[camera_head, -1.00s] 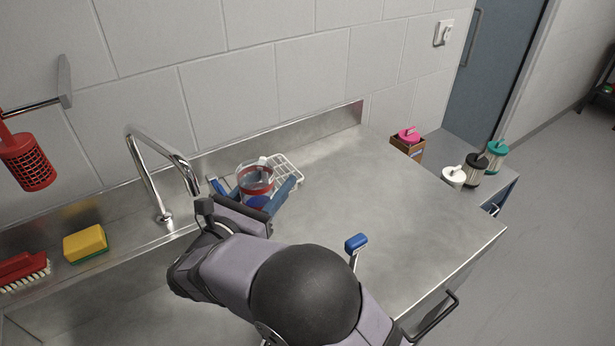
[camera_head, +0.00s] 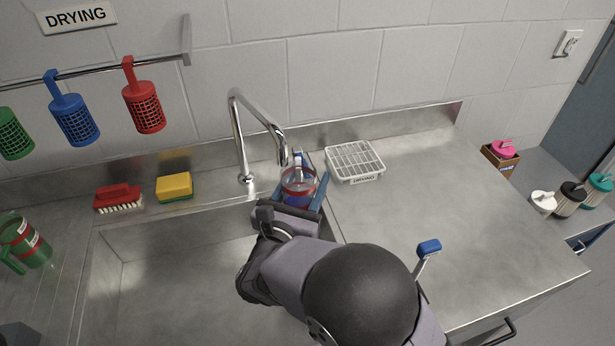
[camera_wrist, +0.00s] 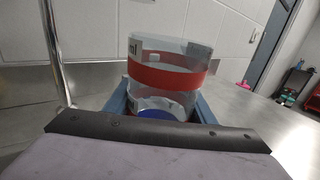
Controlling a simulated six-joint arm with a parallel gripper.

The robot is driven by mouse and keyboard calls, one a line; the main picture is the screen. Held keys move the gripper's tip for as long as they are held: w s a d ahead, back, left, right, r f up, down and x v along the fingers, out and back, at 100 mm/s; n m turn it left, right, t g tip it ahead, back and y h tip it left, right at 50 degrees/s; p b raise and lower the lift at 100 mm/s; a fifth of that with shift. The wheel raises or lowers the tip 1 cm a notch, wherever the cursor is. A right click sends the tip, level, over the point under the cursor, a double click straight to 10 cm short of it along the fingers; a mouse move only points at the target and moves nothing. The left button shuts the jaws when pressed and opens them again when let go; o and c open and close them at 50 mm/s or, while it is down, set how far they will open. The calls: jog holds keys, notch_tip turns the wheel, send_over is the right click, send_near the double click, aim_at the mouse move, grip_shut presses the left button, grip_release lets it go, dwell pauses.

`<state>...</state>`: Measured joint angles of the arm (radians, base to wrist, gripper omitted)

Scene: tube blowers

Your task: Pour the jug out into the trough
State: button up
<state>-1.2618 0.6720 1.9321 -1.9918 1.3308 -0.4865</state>
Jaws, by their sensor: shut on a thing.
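The clear jug (camera_head: 297,183) with a red band is gripped near the tap, above the right side of the steel trough (camera_head: 165,285). My gripper (camera_head: 301,192) is shut on it, with a blue finger on either side. In the wrist view the jug (camera_wrist: 168,75) stands about upright between the fingers. A blue patch shows low on it. The wrist housing hides its lower part, and I cannot tell how much it holds.
The chrome tap (camera_head: 240,135) arches just left of the jug. A white drying rack (camera_head: 355,162) lies right of it on the clear steel worktop (camera_head: 430,190).

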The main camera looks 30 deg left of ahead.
jog(key=shift+s+d+f+b, duration=0.25)
jog(key=shift+s+f+b, duration=0.15)
jog(key=shift+f, duration=0.35)
jog(key=shift+s+d+f+b, duration=0.2)
jog(key=shift+s+f+b, duration=0.15)
jog(key=shift+f+b, duration=0.35)
jog(key=shift+s+d+f+b, duration=0.25)
jog(key=shift+s+f+b, duration=0.1)
jog(key=shift+f, duration=0.5)
jog(key=shift+w+a+r+t+b, duration=0.1)
jog(key=shift+w+r+t+b, duration=0.15)
jog(key=shift+b, duration=0.3)
jog(key=shift+w+a+r+m+t+b, duration=0.15)
jog(key=shift+r+m+t+b, duration=0.25)
jog(key=shift+b, duration=0.55)
jog(key=shift+w+a+r+m+t+b, duration=0.1)
jog(key=shift+w+r+m+t+b, duration=0.1)
jog(key=shift+t+b, duration=0.55)
jog(key=shift+w+a+r+m+t+b, duration=0.15)
jog(key=shift+r+m+t+b, duration=0.4)
jog(key=shift+b, duration=1.05)
jog(key=shift+w+r+m+t+b, duration=0.3)
jog(key=shift+t+b, duration=0.45)
jog(key=shift+b, duration=0.8)
jog(key=shift+s+r+m+t+h+b, duration=0.15)
jog(key=shift+m+t+h+b, duration=0.55)
jog(key=shift+b, duration=1.2)
jog(key=shift+r+m+t+h+b, duration=0.3)
jog(key=shift+m+t+b, duration=0.55)
jog(key=shift+b, duration=1)
